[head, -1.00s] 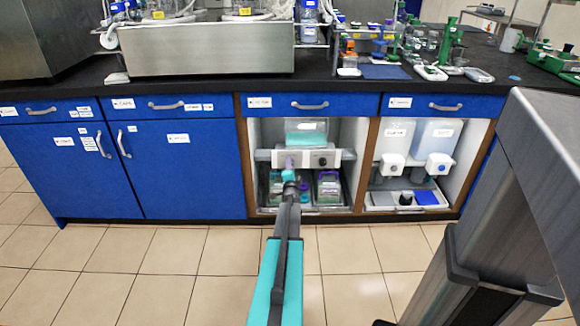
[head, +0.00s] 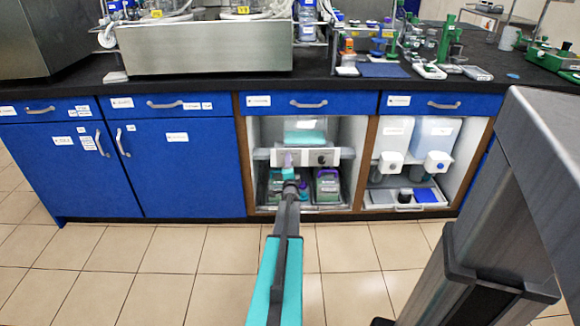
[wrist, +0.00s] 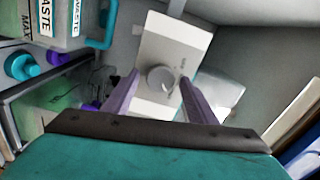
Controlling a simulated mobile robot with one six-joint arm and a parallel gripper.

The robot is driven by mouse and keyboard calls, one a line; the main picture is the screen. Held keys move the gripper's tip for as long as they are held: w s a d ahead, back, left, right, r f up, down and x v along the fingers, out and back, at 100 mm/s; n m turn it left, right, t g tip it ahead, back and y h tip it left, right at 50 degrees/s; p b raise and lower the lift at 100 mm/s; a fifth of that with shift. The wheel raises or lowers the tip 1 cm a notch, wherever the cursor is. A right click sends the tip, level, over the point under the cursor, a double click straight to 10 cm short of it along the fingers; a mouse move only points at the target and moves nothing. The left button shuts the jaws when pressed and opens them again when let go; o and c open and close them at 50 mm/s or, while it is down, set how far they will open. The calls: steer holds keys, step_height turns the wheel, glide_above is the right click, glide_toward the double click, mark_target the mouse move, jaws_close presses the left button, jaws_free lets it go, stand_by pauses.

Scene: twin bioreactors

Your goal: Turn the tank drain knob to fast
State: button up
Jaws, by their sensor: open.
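In the wrist view, a round grey knob (wrist: 160,79) sits on a pale panel (wrist: 175,40) that looks tilted. Small marks beside the knob are too blurred to read. My gripper (wrist: 159,77) is open, with one purple finger on each side of the knob; I cannot tell if either finger touches it. In the head view, my gripper (head: 288,160) is in front of the left part of the light panel (head: 305,157) inside the open cabinet and hides what is behind it. A dark knob (head: 321,159) shows on the panel to its right.
A clear container (head: 305,131) stands above the panel, and a dark container with purple trim (head: 327,187) below it. The wrist view shows a waste container (wrist: 55,22) and a teal cap (wrist: 22,66) at left. Cabinet walls enclose the space closely.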

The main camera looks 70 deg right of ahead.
steer(key=shift+a, duration=0.15)
steer(key=p+v, duration=0.2)
steer(key=v, duration=1.1)
steer(key=shift+s+a, duration=0.2)
steer(key=shift+s, duration=0.05)
steer(key=shift+w, duration=0.1)
stand_by(0.4)
